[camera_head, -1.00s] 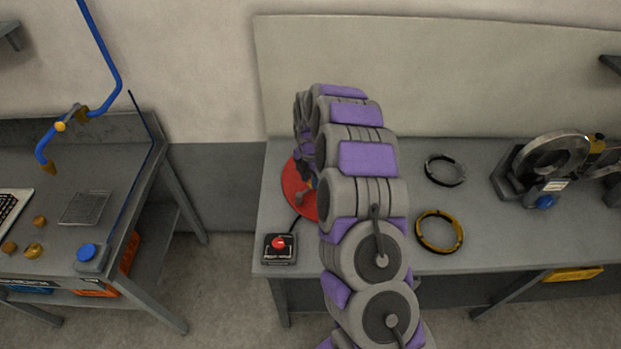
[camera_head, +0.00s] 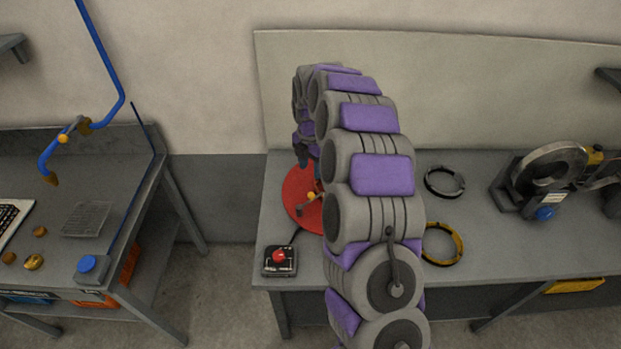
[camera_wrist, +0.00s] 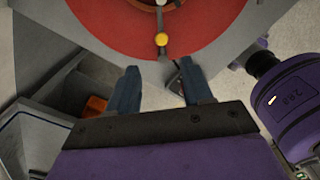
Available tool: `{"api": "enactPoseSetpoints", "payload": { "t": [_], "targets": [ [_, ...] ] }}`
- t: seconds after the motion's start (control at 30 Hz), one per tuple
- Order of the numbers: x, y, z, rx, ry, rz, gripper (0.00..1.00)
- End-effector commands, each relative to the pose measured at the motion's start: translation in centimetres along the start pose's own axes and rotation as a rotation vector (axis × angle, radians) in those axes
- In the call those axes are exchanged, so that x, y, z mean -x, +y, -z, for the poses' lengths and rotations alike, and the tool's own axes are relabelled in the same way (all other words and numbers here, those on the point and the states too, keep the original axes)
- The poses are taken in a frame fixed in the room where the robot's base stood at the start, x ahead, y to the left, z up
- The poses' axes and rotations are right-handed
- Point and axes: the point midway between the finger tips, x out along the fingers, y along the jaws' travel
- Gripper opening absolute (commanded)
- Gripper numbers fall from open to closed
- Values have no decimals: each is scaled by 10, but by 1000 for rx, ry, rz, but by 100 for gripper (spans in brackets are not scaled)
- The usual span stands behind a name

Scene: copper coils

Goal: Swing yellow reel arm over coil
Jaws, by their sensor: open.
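The red round reel base (camera_head: 300,196) lies on the right-hand table, partly hidden behind my arm. A small yellow knob (camera_head: 311,196) shows on it, at the end of a thin arm. In the wrist view the red disc (camera_wrist: 110,22) fills the top and the yellow knob (camera_wrist: 161,40) sits near its edge. My gripper (camera_wrist: 160,76) is open, its two dark blue fingers apart and empty. The knob appears just beyond the fingertips, between their lines, not touched. In the head view my arm mostly hides the gripper.
A box with a red button (camera_head: 280,260) stands at the table's front left. A grey ring (camera_head: 444,181) and a yellow ring (camera_head: 458,243) lie right of my arm. A grey machine (camera_head: 545,180) stands further right. A second table (camera_head: 120,240) is at left, across a gap.

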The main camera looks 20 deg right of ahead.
Motion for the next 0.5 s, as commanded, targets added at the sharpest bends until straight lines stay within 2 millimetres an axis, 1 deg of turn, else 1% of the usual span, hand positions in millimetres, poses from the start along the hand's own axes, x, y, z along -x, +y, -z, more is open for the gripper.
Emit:
{"api": "enactPoseSetpoints", "payload": {
  "t": [0.03, 0.1, 0.2, 0.33, 0.5],
  "targets": [
    [12, 1, 0, 0, -2, -3, 50],
    [26, 2, -1, 0, -4, -6, 50],
    [42, 1, -1, 0, -2, -2, 50],
    [55, 2, 0, 0, -1, -2, 50],
    [62, 1, 0, 0, 0, 0, 50]
  ]
}}
